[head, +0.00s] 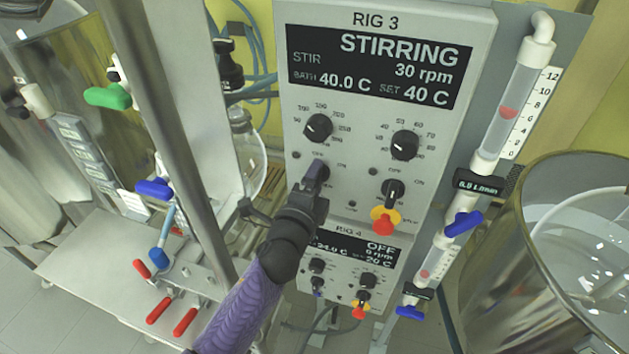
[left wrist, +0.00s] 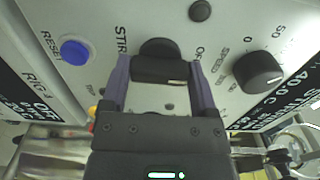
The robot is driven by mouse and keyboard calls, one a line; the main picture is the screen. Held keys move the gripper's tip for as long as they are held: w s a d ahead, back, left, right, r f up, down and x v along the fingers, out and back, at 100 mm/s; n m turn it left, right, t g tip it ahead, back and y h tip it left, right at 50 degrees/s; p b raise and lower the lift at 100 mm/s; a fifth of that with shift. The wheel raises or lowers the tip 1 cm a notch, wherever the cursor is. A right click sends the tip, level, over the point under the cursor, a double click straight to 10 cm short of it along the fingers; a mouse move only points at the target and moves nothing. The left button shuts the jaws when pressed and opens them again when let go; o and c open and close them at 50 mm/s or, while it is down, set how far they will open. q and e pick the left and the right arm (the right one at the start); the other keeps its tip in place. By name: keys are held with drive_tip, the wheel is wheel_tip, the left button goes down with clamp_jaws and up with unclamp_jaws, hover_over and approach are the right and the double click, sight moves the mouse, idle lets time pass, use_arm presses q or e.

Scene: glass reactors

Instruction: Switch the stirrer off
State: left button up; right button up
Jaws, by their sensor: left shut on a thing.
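The Rig 3 panel (head: 300,205) has a display (head: 378,66) reading STIRRING, 30 rpm, bath 40.0 C, set 40 C. My left gripper (head: 314,174) is at the left rotary switch below the speed knob (head: 318,127) and hides most of that switch. In the left wrist view, the gripper (left wrist: 160,72) is shut on the black stirrer switch (left wrist: 158,48), one purple finger on each side. A white mark shows on the switch's near edge. My right gripper is in neither view.
Right of the switch are a temperature knob (head: 404,145), a second rotary switch (head: 392,190) and a red-and-yellow knob (head: 384,220). The Rig 4 display (head: 370,250) below reads OFF. A flow tube (head: 503,110) stands right; a metal post (head: 175,130) stands left.

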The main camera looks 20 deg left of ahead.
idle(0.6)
use_arm(q)
drive_tip(key=o, duration=1.1)
